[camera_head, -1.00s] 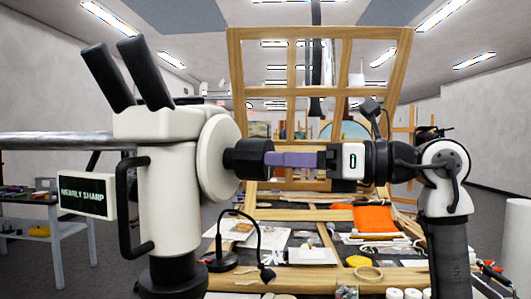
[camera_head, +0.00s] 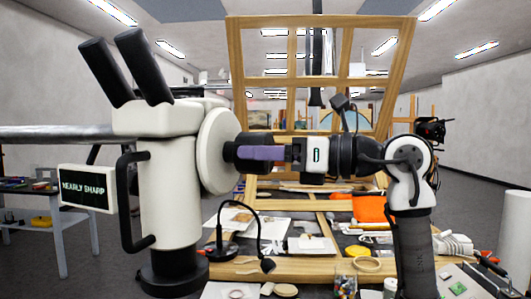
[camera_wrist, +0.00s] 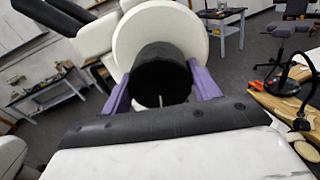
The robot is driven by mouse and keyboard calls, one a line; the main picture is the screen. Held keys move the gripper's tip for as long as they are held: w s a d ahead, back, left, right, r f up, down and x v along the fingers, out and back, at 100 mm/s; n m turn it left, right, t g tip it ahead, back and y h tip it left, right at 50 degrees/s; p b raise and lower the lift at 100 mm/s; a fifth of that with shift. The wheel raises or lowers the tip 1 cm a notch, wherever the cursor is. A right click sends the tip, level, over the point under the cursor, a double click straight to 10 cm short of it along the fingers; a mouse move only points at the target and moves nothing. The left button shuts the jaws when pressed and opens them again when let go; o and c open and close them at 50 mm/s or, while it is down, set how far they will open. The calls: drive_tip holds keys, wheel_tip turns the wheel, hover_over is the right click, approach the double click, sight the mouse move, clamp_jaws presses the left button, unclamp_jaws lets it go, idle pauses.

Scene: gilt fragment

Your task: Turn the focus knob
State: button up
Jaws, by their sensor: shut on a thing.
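The black focus knob (camera_head: 231,151) sticks out to the right from the round cream disc of the white microscope (camera_head: 170,190). My gripper (camera_head: 243,153) reaches it from the right, its purple fingers lying along the knob's sides. In the wrist view the knob (camera_wrist: 160,78) sits between the two purple fingers of my gripper (camera_wrist: 161,80), one on each side; a pale mark shows on its dark end face. The gripper is shut on the knob. A small screen (camera_head: 87,188) on the microscope's left reads "NEARLY SHARP".
A black gooseneck lamp (camera_head: 240,240) stands below the arm on a cluttered worktable. An orange cloth (camera_head: 371,208) lies further right, and a large wooden frame (camera_head: 236,70) rises behind. A side cart (camera_head: 55,235) stands at the left. The air around the knob is clear.

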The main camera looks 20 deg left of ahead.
drive_tip(key=shift+m, duration=1.4)
drive_tip(key=o, duration=1)
drive_tip(key=d+b, duration=0.2)
drive_tip(key=d, duration=1.2)
drive_tip(key=shift+w+b, duration=0.1)
drive_tip(key=shift+b, duration=0.2)
drive_tip(key=shift+a, duration=0.1)
